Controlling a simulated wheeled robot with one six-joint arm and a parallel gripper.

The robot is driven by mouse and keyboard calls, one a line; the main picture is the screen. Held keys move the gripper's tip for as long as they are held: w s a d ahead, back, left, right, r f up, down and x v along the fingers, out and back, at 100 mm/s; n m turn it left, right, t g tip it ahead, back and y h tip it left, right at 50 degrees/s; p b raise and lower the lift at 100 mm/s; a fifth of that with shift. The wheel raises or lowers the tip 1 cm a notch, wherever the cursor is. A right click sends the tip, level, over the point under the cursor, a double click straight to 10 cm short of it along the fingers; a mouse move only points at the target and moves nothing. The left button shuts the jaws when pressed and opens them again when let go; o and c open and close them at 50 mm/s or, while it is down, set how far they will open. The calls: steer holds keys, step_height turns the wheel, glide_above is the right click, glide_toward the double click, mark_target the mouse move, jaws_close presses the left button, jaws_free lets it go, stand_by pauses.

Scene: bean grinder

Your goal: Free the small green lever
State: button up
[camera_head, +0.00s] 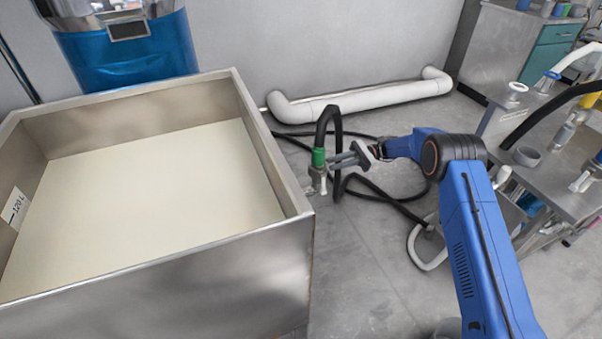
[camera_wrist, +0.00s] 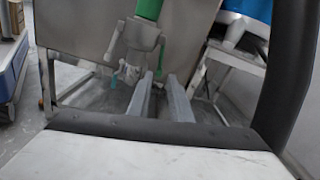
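A small green lever (camera_wrist: 161,55) hangs along the right side of a grey metal valve fitting (camera_wrist: 136,42) in the wrist view. A green collar (camera_head: 318,157) joins the fitting to a black hose (camera_head: 326,122), beside the right corner of the steel tank. My gripper (camera_head: 333,162) is just right of the fitting; it also shows in the wrist view (camera_wrist: 160,75). Its two grey fingers are apart with an empty gap. The lever's lower end appears just above the fingertips, in line with the gap. I cannot tell whether they touch. The lever is not distinct in the head view.
The steel tank (camera_head: 228,258) with pale contents fills the left. Black hose loops on the floor behind my gripper. A white pipe (camera_head: 360,98) runs along the back wall. A metal bench (camera_head: 560,190) with fittings stands at right. The floor in front is clear.

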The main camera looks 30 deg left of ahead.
steer(key=x, duration=1.4)
steer(key=shift+a, duration=0.1)
jaws_close()
